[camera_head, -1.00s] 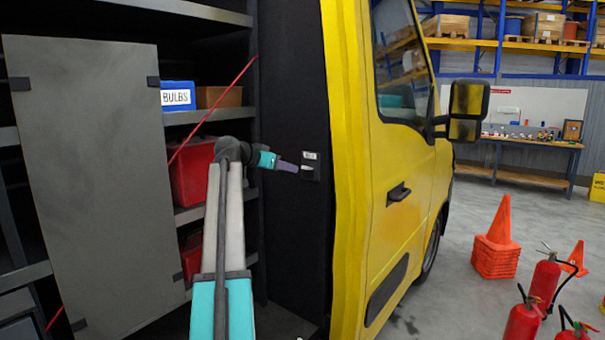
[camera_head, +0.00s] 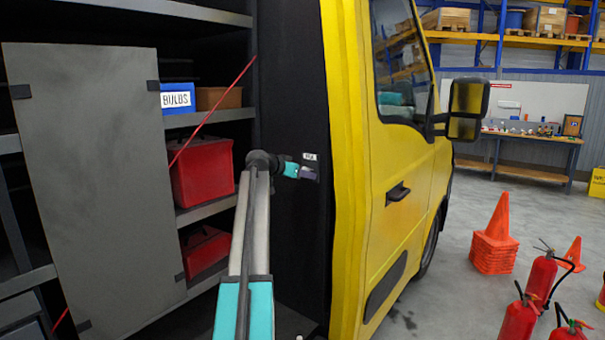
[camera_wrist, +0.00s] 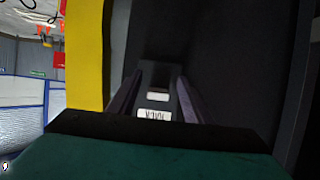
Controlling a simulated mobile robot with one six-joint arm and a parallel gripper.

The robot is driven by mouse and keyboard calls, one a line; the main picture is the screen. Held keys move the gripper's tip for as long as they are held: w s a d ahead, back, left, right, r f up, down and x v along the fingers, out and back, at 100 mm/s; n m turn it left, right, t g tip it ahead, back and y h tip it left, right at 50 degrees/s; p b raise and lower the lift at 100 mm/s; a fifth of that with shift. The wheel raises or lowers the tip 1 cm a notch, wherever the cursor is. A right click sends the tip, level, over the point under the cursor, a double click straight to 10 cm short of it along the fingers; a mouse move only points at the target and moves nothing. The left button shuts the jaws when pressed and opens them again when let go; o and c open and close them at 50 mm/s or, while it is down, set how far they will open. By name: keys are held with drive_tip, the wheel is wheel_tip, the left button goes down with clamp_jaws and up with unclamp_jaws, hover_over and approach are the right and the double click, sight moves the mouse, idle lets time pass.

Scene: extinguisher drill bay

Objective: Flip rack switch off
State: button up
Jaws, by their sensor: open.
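The rack switch sits on a small dark plate (camera_wrist: 158,76) on the black panel beside the yellow van door. Its white label (camera_head: 310,157) shows above my gripper in the head view, and the label (camera_wrist: 155,115) appears upside down in the wrist view. A pale rocker (camera_wrist: 158,96) shows beside the label. My gripper (camera_head: 311,174) is at the plate, just below the label, and hides the rocker in the head view. In the wrist view my gripper (camera_wrist: 157,92) is open, with one purple finger on each side of the switch. I cannot tell whether it touches.
A grey cabinet door (camera_head: 95,190) stands left of my arm. Shelves behind hold a blue bulbs box (camera_head: 178,98) and red cases (camera_head: 203,172). The yellow van body (camera_head: 345,170) is close on the right. Cones (camera_head: 497,240) and extinguishers (camera_head: 540,277) stand on the floor farther right.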

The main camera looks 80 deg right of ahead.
drive_tip(key=c, duration=1.1)
drive_tip(key=shift+o, duration=0.2)
drive_tip(key=shift+f, duration=0.1)
drive_tip(key=shift+f+b, duration=0.2)
drive_tip(key=shift+b, duration=0.85)
drive_tip(key=g+h+b, duration=0.1)
drive_tip(key=b, duration=0.5)
drive_tip(key=h+b, duration=0.2)
drive_tip(key=b, duration=0.4)
drive_tip(key=shift+s+d+f+g+b, duration=0.2)
drive_tip(key=shift+f+g+b, duration=0.1)
drive_tip(key=shift+f+g, duration=0.1)
drive_tip(key=o, duration=1.1)
drive_tip(key=shift+c, duration=0.2)
drive_tip(key=shift+w, duration=0.1)
drive_tip(key=b+v, duration=0.1)
drive_tip(key=v, duration=1.2)
drive_tip(key=shift+a+b, duration=0.35)
